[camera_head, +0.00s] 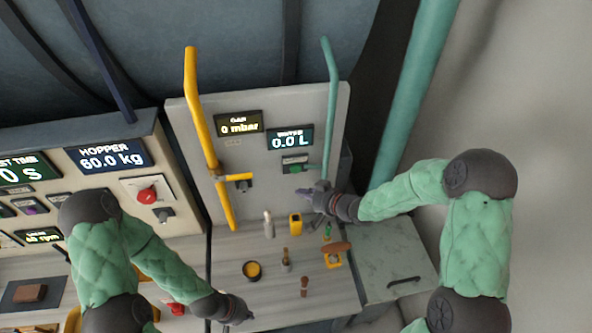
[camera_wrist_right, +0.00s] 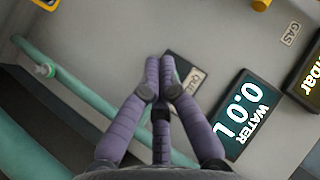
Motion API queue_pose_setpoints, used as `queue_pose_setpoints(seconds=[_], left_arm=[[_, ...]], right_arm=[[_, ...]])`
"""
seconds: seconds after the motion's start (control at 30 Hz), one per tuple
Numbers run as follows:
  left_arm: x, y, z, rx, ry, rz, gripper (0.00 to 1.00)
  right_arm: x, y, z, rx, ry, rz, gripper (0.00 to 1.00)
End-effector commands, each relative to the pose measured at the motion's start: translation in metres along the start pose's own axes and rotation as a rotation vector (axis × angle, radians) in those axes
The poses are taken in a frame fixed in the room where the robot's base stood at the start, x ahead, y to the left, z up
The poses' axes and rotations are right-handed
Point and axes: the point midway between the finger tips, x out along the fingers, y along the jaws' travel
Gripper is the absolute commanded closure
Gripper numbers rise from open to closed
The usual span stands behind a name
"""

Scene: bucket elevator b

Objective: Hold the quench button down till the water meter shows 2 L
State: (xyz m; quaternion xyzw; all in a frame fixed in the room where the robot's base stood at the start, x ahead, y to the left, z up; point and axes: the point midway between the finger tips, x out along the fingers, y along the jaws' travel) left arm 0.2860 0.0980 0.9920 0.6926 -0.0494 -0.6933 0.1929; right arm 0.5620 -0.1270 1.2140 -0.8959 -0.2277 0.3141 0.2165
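The water meter (camera_head: 290,138) is a dark display on the grey panel and reads 0.0 L; it also shows in the right wrist view (camera_wrist_right: 245,115). The quench button (camera_head: 295,169) is green, on a small dark plate just below the meter. My right gripper (camera_head: 318,192) is in front of the panel, below and right of the button. In the right wrist view its fingers (camera_wrist_right: 160,65) are together and empty, over the quench label (camera_wrist_right: 188,78), which they partly cover; the button is hidden there. Contact cannot be told. My left gripper (camera_head: 242,312) is low over the counter's front, its fingers too small to judge.
A yellow pipe (camera_head: 192,95) and a teal pipe (camera_head: 331,100) run up the panel. A gas meter (camera_head: 239,123) reads 0 mbar. Several small tools and a yellow-black cup (camera_head: 252,270) stand on the counter (camera_head: 228,255). A red knob (camera_head: 147,195) is at left.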

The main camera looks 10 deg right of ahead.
Motion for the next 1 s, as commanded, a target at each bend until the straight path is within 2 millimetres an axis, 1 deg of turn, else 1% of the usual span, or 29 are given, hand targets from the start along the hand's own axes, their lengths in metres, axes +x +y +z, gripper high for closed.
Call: queue_pose_setpoints(seconds=[0.2, 0.33, 0.5, 0.7, 1.0], left_arm=[[-0.003, 0.001, 0.000, 0.000, 0.000, 0.000, 1.00], [-0.006, 0.002, 0.000, 0.000, 0.000, 0.000, 1.00], [-0.010, 0.004, 0.000, 0.000, 0.000, 0.000, 1.00], [-0.011, 0.004, 0.000, 0.000, 0.000, 0.000, 1.00], [-0.011, 0.004, 0.000, 0.000, 0.000, 0.000, 1.00]], right_arm=[[0.020, 0.007, -0.019, -0.001, -0.001, -0.001, 1.00], [0.030, 0.011, -0.030, 0.000, 0.000, -0.001, 1.00], [0.040, 0.015, -0.038, 0.001, -0.001, 0.000, 1.00], [0.044, 0.017, -0.042, 0.000, 0.000, 0.000, 1.00], [0.045, 0.017, -0.042, 0.001, 0.000, 0.000, 1.00]])
